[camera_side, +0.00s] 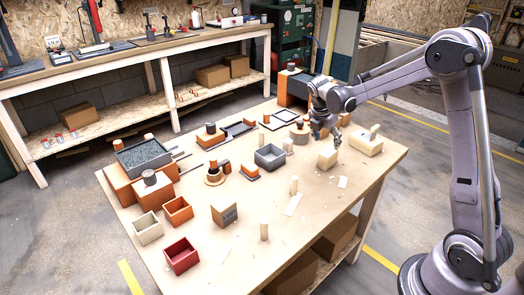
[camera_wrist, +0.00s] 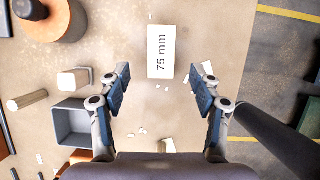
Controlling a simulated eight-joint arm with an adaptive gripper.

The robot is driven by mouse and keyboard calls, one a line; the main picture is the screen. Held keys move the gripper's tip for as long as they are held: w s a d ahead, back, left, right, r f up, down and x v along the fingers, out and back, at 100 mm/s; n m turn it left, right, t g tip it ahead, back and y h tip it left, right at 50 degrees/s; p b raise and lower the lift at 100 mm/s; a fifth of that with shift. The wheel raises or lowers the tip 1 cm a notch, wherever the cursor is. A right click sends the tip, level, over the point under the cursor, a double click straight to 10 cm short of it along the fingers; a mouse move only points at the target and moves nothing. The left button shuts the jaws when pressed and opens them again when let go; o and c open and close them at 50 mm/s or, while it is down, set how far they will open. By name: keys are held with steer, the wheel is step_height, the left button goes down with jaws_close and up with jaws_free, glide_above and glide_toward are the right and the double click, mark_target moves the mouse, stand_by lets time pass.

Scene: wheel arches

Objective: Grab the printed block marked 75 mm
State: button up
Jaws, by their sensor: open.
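The printed block marked 75 mm (camera_wrist: 161,52) is a pale rectangle in the upper middle of the wrist view, its black lettering running up its length. My gripper (camera_wrist: 163,72) is open and empty, one finger either side of the block's near end in the picture, with visible gaps. In the side view my gripper (camera_side: 325,134) hangs over the right part of the table. A cream block (camera_side: 327,159) stands just below it there; its marking cannot be read from this view.
A grey open bin (camera_side: 270,157) stands left of my gripper, and it also shows in the wrist view (camera_wrist: 75,124). A larger cream block with a peg (camera_side: 367,143) is to the right. Open boxes and orange parts fill the left of the table (camera_side: 230,262).

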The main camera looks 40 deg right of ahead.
mark_target(329, 151)
steer(key=x, duration=0.9)
steer(key=shift+s, duration=0.15)
steer(key=shift+c, duration=0.3)
steer(key=c, duration=1.2)
